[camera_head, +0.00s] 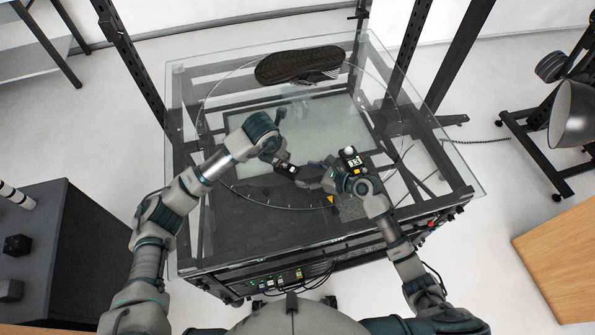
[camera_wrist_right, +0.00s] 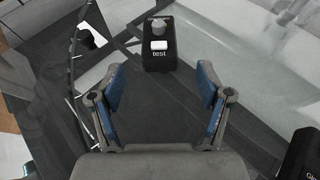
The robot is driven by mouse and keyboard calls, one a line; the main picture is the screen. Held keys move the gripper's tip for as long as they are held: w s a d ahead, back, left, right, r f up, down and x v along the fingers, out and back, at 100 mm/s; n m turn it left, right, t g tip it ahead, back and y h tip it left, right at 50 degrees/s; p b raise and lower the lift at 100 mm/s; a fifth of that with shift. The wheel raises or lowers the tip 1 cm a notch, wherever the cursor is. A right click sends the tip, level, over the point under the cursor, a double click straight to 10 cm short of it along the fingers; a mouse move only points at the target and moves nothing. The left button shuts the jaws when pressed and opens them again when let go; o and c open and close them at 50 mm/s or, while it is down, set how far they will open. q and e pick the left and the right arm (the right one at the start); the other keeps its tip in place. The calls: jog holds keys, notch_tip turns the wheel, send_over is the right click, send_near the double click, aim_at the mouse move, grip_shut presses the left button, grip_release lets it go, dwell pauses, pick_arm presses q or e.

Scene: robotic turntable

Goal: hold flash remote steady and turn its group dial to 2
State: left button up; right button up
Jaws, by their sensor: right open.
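A small black box (camera_wrist_right: 157,48) with a grey round dial and a white button marked "test" lies ahead of my right gripper (camera_wrist_right: 161,85) in the right wrist view. It looks like the flash remote. The blue-padded fingers are spread and empty, with the box just beyond their tips. In the head view my right gripper (camera_head: 312,177) points left toward a dark box (camera_head: 288,169), which seems to be the same one. My left gripper (camera_head: 277,157) comes down right beside that box. Its fingers are too small to read, and whether they touch the box is unclear.
Another black device (camera_head: 353,161) with a yellow-green face and whitish round top sits behind my right wrist; a lettered black edge (camera_wrist_right: 304,155) shows in the wrist view. Frame posts stand behind.

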aim_at(296, 172)
jog(key=x, duration=0.3)
jog(key=shift+w+a+f, duration=0.1)
jog(key=shift+w+a, duration=0.05)
jog(key=shift+w, duration=0.05)
jog(key=shift+w+a+f, duration=0.15)
jog(key=shift+a, duration=0.35)
